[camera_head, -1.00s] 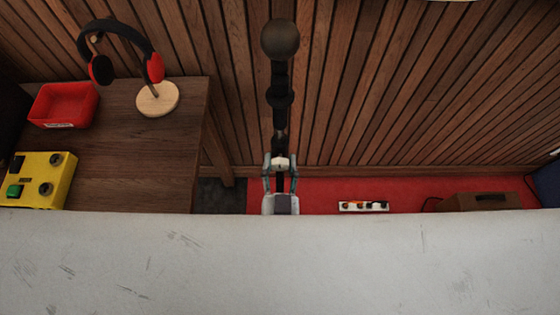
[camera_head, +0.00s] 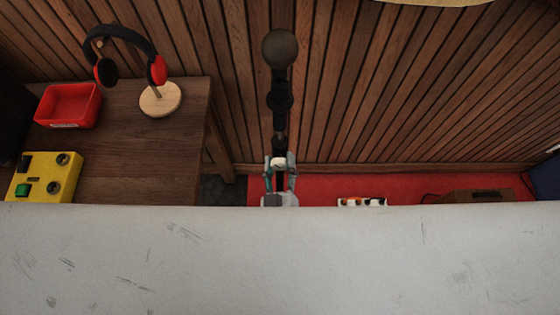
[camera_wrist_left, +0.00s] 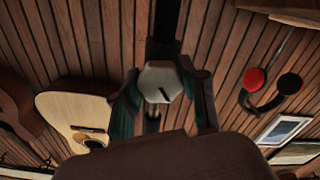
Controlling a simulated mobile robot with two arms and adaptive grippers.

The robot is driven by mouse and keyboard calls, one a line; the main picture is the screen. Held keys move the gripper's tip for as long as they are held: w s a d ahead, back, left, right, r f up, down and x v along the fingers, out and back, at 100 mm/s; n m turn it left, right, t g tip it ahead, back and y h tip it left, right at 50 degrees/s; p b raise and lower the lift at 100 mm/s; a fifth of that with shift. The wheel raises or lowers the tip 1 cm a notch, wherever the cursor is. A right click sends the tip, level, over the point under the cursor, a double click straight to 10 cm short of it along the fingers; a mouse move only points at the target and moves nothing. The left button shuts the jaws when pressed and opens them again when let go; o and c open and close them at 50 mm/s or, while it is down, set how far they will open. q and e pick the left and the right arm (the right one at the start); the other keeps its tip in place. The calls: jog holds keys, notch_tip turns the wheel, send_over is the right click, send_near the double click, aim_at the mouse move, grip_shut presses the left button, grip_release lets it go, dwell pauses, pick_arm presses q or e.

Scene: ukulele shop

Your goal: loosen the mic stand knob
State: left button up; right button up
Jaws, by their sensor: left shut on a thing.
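The mic stand (camera_head: 280,132) is a dark upright pole with a round grey mic head (camera_head: 280,48) on top, in the middle of the head view. Its pale knob (camera_head: 278,161) sits low on the pole. My left gripper (camera_head: 280,166) is shut on the knob, one finger on each side. In the left wrist view, the knob (camera_wrist_left: 160,81) looks like a whitish faceted piece with a dark slot, between the teal-and-grey fingers of my left gripper (camera_wrist_left: 163,92). The stand's lower part is hidden. My right gripper is in neither view.
A wooden table (camera_head: 150,160) on the left holds headphones on a stand (camera_head: 160,98), a red tray (camera_head: 68,104) and a yellow box (camera_head: 45,178). A slatted wall (camera_head: 370,90) stands close behind the mic stand. A pale scuffed surface hides the foreground.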

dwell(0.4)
pick_arm(q)
jog(key=o, duration=1.2)
jog(key=shift+c, duration=0.2)
jog(key=s, duration=0.7)
jog(key=shift+s, duration=0.2)
